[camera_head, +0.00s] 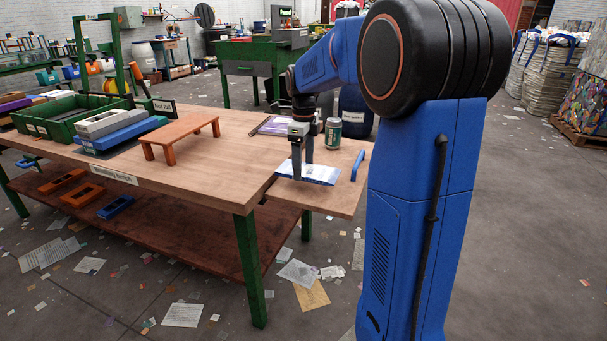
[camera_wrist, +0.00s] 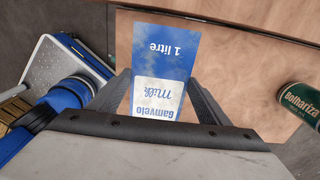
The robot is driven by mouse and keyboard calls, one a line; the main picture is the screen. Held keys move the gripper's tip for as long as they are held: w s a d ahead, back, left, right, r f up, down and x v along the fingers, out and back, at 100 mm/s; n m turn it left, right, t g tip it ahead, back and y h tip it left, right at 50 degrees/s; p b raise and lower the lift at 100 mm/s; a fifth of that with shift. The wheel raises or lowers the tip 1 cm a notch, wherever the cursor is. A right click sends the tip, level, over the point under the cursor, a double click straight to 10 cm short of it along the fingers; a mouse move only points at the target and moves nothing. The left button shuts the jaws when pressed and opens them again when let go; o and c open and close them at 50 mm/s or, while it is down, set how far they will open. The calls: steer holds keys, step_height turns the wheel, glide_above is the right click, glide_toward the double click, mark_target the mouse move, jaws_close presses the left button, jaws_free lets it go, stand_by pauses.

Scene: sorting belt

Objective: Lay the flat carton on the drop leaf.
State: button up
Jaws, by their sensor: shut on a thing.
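The flat carton (camera_head: 318,174), blue and white, shows level over the drop leaf (camera_head: 325,202) in the head view. In the wrist view the carton (camera_wrist: 165,45) reads "1 litre" and "Gamvelo milk". My gripper (camera_head: 303,172) points down and is shut on the carton; its fingers (camera_wrist: 160,100) stand on either side of it in the wrist view. I cannot tell whether the carton touches the leaf or is held just above it. The drop leaf is raised level with the bench at its right end.
A green can (camera_head: 333,133) stands behind the carton; it also shows at the right of the wrist view (camera_wrist: 301,103). A blue handle (camera_head: 358,165) is at the leaf's right edge. The bench (camera_head: 215,165) holds an orange stand (camera_head: 183,131) and a green crate (camera_head: 72,115).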

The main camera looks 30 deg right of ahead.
mark_target(304, 169)
steer(key=shift+f, duration=1.75)
steer(key=shift+f, duration=0.45)
steer(key=o, duration=1)
